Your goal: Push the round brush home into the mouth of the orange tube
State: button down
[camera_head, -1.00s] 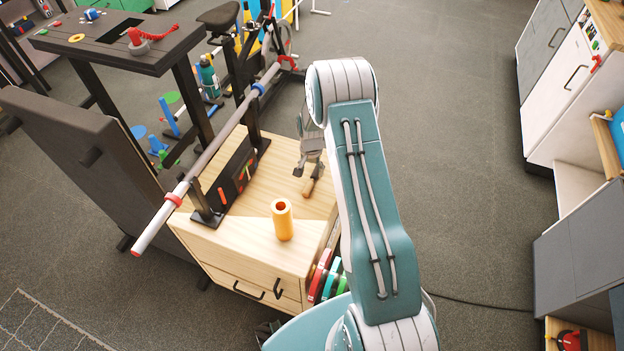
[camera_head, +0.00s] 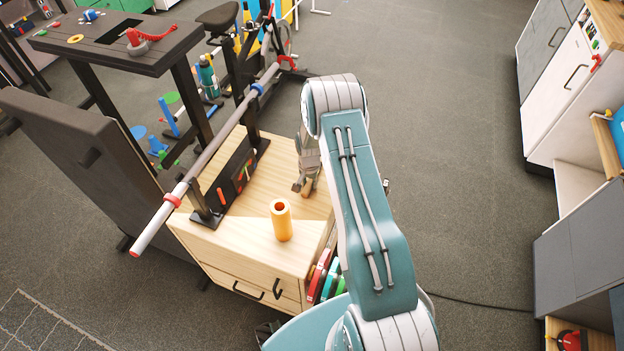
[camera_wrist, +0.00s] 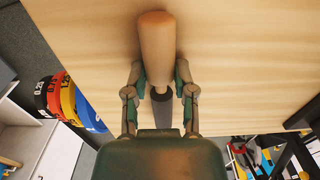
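The round brush (camera_head: 308,189) lies on the wooden cabinet top, its tan handle end showing in the head view. The wrist view shows its handle (camera_wrist: 157,45) and a grey part, the rest hidden under my gripper. My gripper (camera_head: 304,186) is open with its fingers on either side of the brush; in the wrist view the fingertips (camera_wrist: 160,72) sit close beside the handle, with slight gaps. The orange tube (camera_head: 282,222) stands upright on the cabinet top, nearer the front, its dark round mouth facing up and empty.
A long grey bar (camera_head: 212,150) on black stands runs along the cabinet's left side. Coloured weight discs (camera_head: 325,278) hang at the cabinet's front right. The cabinet top (camera_head: 245,228) is bare around the tube. A black table (camera_head: 115,40) stands behind left.

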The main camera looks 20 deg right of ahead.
aim_at(309, 182)
dwell(0.3)
notch_tip(309, 182, up, 10)
dwell(0.4)
dwell(0.4)
